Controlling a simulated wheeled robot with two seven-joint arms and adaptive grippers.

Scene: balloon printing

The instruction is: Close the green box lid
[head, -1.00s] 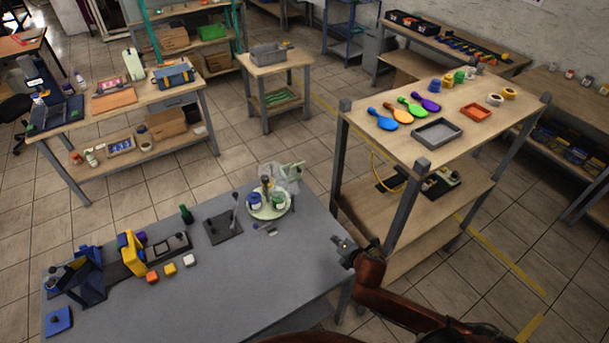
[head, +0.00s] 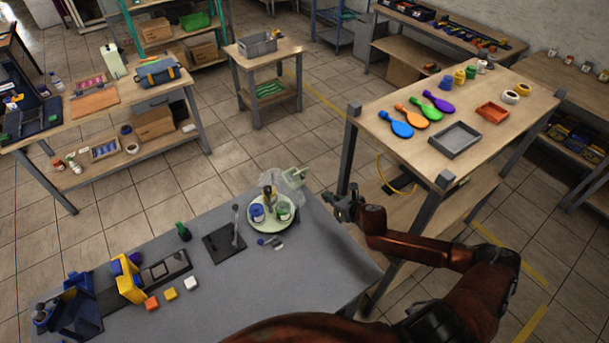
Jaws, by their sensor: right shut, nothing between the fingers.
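My right gripper (head: 340,205) is shut and empty, just off the right end of the grey table (head: 325,262). To its left on that table is a round pale green plate (head: 266,229) bearing a blue jar, a green jar (head: 283,211) and a taller dark bottle. A pale green piece (head: 294,177) stands upright behind the plate, near a clear see-through shape. The only green box that I make out is a green bin (head: 196,21) on the teal rack at the back; whether its lid is open is too small to tell. My left gripper is not in view.
A wooden shelf table (head: 480,95) with coloured paddles, a grey tray (head: 455,139) and an orange tray stands to the right, close to my right arm. Yellow and blue parts (head: 128,280) crowd the grey table's left end. Its front right is clear.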

